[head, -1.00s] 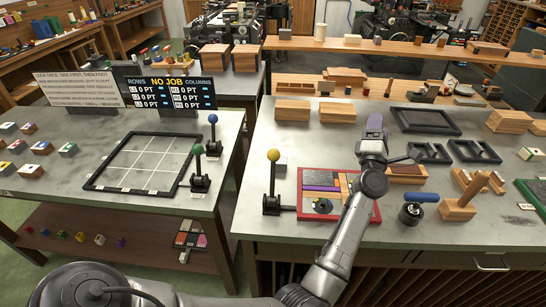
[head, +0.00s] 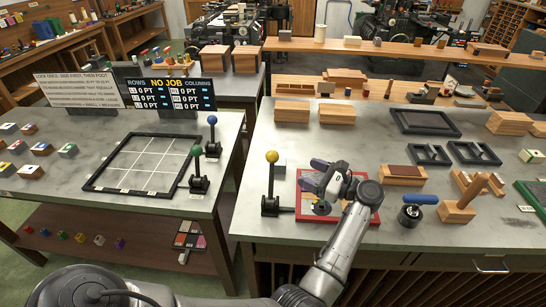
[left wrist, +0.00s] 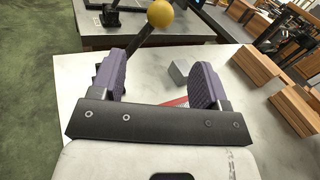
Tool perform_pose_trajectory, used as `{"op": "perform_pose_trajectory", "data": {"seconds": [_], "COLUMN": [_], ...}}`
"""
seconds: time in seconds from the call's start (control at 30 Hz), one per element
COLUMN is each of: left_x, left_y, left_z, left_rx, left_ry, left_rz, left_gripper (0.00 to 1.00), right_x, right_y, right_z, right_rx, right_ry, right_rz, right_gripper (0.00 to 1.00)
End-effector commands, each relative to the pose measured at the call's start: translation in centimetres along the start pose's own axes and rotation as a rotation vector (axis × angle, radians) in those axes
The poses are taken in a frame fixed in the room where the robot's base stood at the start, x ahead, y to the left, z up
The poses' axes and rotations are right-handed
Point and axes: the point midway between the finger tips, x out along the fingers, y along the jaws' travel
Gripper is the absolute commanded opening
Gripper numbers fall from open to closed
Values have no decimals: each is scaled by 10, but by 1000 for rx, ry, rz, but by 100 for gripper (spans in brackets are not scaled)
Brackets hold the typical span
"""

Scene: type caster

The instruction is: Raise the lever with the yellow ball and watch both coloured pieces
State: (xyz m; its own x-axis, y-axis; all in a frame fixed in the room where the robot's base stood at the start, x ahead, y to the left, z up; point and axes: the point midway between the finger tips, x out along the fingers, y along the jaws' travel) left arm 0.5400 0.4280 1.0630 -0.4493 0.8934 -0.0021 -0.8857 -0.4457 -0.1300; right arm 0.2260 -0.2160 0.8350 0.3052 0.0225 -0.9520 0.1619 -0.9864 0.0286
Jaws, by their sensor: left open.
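The yellow ball (head: 272,157) tops an upright lever with a black base (head: 270,206), near the left edge of the right table. It also shows at the top of the left wrist view (left wrist: 160,13), beyond the fingers, its rod leaning in that view. My left gripper (head: 320,166) is open, just right of the ball and apart from it. Its two purple fingers (left wrist: 160,80) have nothing between them. The red-framed tray (head: 305,213) lies beneath the gripper, which hides most of its coloured pieces. I cannot tell which two pieces are meant. My right gripper is not in view.
A small grey block (left wrist: 178,72) lies by the lever. Blue (head: 212,121) and green (head: 196,151) ball levers stand on the left table beside a black grid frame (head: 140,164). A blue-handled tool (head: 420,199) and wooden blocks (head: 403,175) stand to the right.

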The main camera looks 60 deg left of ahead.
Motion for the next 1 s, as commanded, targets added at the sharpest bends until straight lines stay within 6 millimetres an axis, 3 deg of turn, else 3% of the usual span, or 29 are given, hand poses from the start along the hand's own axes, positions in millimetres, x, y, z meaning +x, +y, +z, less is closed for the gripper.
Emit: {"op": "perform_pose_trajectory", "data": {"seconds": [0.6, 1.0], "left_x": [105, 129], "left_y": [0, 0], "left_z": [1, 0], "left_rx": [2, 2], "left_ry": [-3, -1], "left_rz": [-1, -3], "left_gripper": [69, 69], "right_x": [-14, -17], "right_y": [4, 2], "right_z": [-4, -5], "right_rx": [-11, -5], "right_ry": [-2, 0], "right_rz": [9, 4], "right_gripper": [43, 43]}}
